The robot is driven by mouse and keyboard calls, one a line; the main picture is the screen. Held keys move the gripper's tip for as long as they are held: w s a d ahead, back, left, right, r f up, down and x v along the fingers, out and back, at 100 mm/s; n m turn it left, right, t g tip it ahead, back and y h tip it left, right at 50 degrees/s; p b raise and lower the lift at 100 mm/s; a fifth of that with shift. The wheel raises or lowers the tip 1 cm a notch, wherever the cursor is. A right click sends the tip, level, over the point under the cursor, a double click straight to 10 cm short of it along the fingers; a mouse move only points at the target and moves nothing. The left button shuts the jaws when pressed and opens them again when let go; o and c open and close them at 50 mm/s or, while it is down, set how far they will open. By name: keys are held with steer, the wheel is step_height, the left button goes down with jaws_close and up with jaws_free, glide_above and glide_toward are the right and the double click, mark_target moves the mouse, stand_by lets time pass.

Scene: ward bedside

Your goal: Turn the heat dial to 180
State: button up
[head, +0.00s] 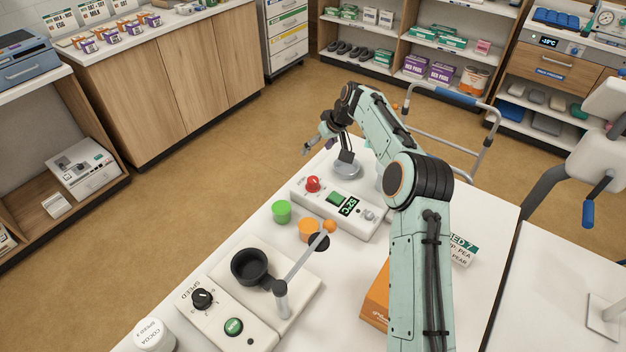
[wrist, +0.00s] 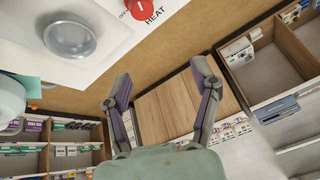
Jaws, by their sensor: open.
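The heat dial (head: 313,184) is a red knob at the left end of a white control box (head: 372,232) on the table. The box has a green-digit display (head: 348,206), too small to read surely. In the wrist view the red dial (wrist: 140,8) shows at the top edge, cut off, with HEAT printed beside it. My gripper (head: 318,146) is open and empty, beyond the dial near the table's far left edge, apart from it. In the wrist view its fingers (wrist: 161,75) are spread over the floor and distant cabinets. The dial's pointer setting cannot be told.
An orange box (head: 376,296) is partly behind my arm.

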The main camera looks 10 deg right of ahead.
steer(key=s+r+n, duration=0.1)
steer(key=n, duration=0.3)
glide_above(313, 179)
steer(key=s+d, duration=0.2)
steer(key=shift+g+h, duration=0.3)
steer(key=shift+g, duration=0.1)
steer(key=f, duration=0.7)
steer(key=shift+a+f, duration=0.2)
steer(key=shift+a, duration=0.05)
steer(key=x, duration=0.5)
steer(key=shift+f, duration=0.1)
steer(key=shift+w+a+f, duration=0.15)
steer(key=shift+w+f, duration=0.1)
steer(key=shift+f, duration=0.3)
jaws_close()
